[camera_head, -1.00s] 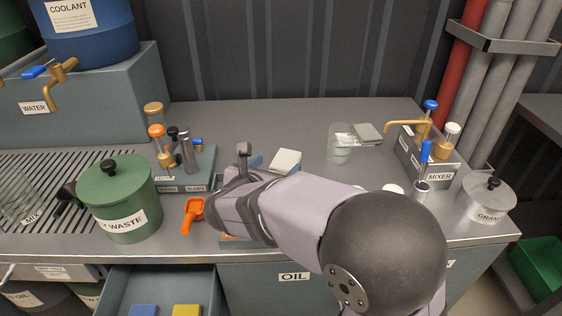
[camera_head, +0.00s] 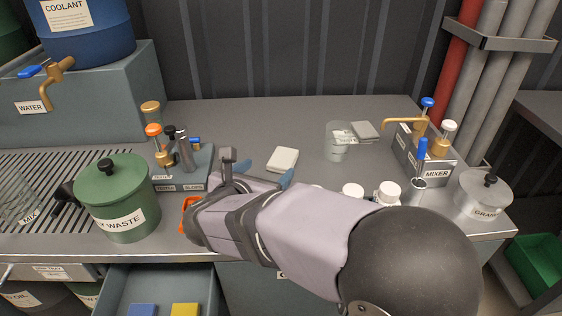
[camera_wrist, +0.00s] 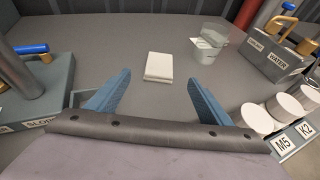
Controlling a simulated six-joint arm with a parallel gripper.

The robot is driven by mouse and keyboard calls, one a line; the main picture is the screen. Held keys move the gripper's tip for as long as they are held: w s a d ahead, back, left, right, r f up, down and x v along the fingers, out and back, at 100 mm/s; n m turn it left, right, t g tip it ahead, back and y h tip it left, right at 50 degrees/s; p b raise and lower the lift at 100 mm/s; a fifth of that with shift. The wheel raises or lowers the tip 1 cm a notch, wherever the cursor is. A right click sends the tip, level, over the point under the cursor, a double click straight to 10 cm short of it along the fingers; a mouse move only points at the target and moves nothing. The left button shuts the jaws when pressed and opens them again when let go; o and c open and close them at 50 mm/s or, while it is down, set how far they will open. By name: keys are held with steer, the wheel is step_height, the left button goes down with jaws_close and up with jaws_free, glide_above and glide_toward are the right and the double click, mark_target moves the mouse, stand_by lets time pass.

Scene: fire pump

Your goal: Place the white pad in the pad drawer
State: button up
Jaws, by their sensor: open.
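The white pad (camera_head: 284,159) lies flat on the grey bench near its middle. It also shows in the wrist view (camera_wrist: 159,67), beyond and between my fingertips. My gripper (camera_head: 256,172) is open and empty, with its blue fingers spread a little short of the pad; the wrist view shows both fingers (camera_wrist: 158,80). An open drawer (camera_head: 165,284) juts out at the front left, below the bench top. A blue pad (camera_head: 143,310) and a yellow pad (camera_head: 186,310) lie in it. Its front part is out of frame.
A green waste pot (camera_head: 125,208) stands left of my gripper, with an orange object (camera_head: 187,207) partly hidden by it. A valve block (camera_head: 183,183) stands behind.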

mark_target(281, 161)
steer(key=shift+w+d+f+b, duration=0.25)
steer(key=shift+w+f+b, duration=0.1)
steer(key=shift+w+f, duration=0.2)
steer(key=shift+w+d+f+b, duration=0.3)
steer(key=shift+w+f, duration=0.15)
steer(key=shift+f, duration=0.15)
steer(key=shift+w+r, duration=0.1)
steer(key=shift+w, duration=0.1)
steer(key=shift+x, duration=3.5)
steer(key=c, duration=1.2)
